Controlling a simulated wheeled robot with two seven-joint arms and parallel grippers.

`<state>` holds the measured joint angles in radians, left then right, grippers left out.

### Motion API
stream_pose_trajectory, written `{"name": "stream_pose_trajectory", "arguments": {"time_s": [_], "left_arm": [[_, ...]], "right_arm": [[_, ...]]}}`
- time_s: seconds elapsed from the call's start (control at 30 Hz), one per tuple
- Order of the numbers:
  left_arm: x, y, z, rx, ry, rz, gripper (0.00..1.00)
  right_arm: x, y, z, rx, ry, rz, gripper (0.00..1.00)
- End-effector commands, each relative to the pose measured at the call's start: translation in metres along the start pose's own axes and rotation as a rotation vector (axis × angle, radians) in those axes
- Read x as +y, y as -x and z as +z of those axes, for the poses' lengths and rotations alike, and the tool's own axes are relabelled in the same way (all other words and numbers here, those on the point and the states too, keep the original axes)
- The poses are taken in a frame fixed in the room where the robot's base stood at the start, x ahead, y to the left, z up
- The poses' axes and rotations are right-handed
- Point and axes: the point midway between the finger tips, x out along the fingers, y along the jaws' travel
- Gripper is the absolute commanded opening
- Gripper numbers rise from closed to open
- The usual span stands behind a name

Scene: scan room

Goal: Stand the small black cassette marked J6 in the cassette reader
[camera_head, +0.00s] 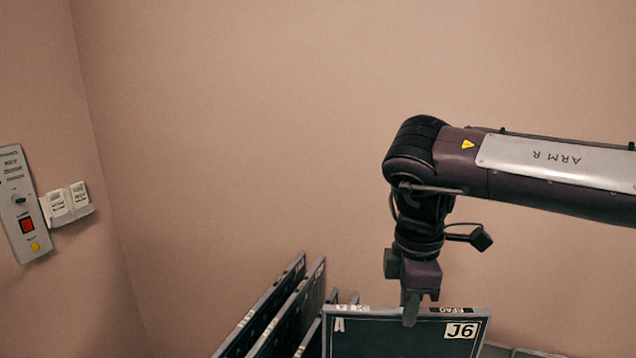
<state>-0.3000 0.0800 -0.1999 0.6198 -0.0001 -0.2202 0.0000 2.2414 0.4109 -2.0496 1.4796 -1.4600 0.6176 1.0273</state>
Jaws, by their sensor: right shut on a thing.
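The black cassette marked J6 (388,342) has a grey frame and a white J6 label at its top right corner. It is upright near the bottom of the view, and its lower part is cut off. My right gripper (411,308) points down and is shut on the cassette's top edge near the middle. My left gripper is not in view. I cannot make out the cassette reader in this view.
Several other dark cassettes (289,312) with grey frames stand tilted, close to the left of J6. A wall panel (22,205) with a red switch and white holders (68,204) are on the left wall. The back wall above is bare.

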Motion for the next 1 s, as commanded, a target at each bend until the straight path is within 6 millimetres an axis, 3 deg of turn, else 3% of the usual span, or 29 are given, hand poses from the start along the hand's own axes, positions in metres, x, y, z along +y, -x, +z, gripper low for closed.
{"name": "stream_pose_trajectory", "arguments": {"time_s": [0.3, 0.5, 0.73, 1.0], "left_arm": [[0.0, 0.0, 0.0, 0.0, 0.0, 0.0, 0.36], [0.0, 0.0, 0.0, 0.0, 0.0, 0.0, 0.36], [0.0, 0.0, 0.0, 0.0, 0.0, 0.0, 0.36], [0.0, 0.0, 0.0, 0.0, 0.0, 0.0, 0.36]], "right_arm": [[0.008, -0.002, 0.023, 0.002, -0.7, 0.001, 0.0], [0.011, -0.003, 0.033, 0.001, -1.033, 0.001, 0.0], [0.014, -0.004, 0.042, 0.001, -1.296, 0.0, 0.0], [0.015, -0.005, 0.047, 0.0, -1.475, 0.001, 0.0]]}}
